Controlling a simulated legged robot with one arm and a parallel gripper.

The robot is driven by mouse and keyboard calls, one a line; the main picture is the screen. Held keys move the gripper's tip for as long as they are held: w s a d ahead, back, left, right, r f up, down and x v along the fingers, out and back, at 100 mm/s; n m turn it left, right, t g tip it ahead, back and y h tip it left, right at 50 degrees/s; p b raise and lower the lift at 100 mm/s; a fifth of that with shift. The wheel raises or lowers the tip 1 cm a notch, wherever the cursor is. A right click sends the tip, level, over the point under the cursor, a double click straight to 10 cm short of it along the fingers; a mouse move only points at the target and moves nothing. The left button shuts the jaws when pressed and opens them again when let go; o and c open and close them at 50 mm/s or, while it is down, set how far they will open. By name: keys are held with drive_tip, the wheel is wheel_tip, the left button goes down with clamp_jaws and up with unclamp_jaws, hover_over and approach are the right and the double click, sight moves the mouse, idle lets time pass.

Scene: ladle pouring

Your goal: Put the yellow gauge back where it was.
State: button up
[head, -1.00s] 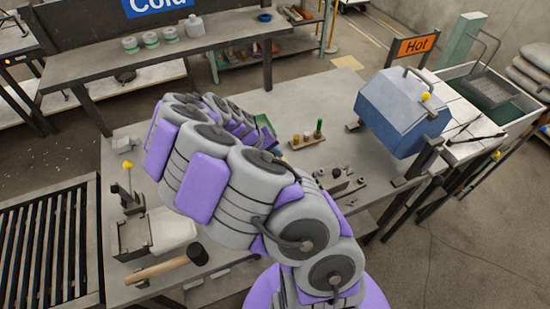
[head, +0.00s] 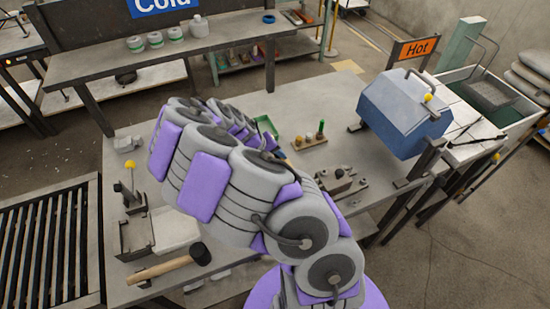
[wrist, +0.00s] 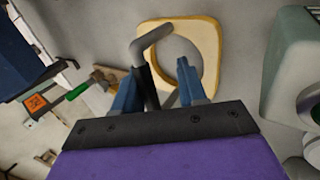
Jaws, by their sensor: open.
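The yellow gauge (wrist: 210,28) shows in the wrist view as a flat pale plate with a yellow edge and a large round hole. It lies just beyond my gripper (wrist: 160,85), which is open with its two blue fingers apart. A grey bent rod with a black lower part (wrist: 150,48) stands between the fingers, nearer the left one. I cannot tell whether it touches either finger or belongs to the gauge. In the head view my own arm hides my gripper and the gauge.
A wooden block with pegs (head: 310,142) stands on the table (head: 270,90). A blue box (head: 402,115) is at the right. A mallet (head: 165,267) and a metal tray (head: 134,240) are at the left. A grey-green object (wrist: 292,65) stands close right of my gripper.

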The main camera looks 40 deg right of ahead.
drive_tip(key=shift+w+r, duration=0.1)
drive_tip(key=shift+r, duration=0.3)
drive_tip(key=p+v, duration=0.3)
drive_tip(key=v, duration=0.8)
drive_tip(key=s+a+r+m+y, duration=0.1)
drive_tip(key=s+a+r+y, duration=0.15)
drive_tip(key=s+r, duration=0.7)
drive_tip(key=s+a+r+n+y, duration=0.1)
drive_tip(key=s+a+n+y, duration=0.1)
drive_tip(key=s+a, duration=0.4)
drive_tip(key=s+a+n+y, duration=0.2)
drive_tip(key=s+a, duration=0.5)
drive_tip(key=s, duration=0.6)
drive_tip(key=shift+s+a+r, duration=0.25)
drive_tip(key=shift+s+r, duration=0.15)
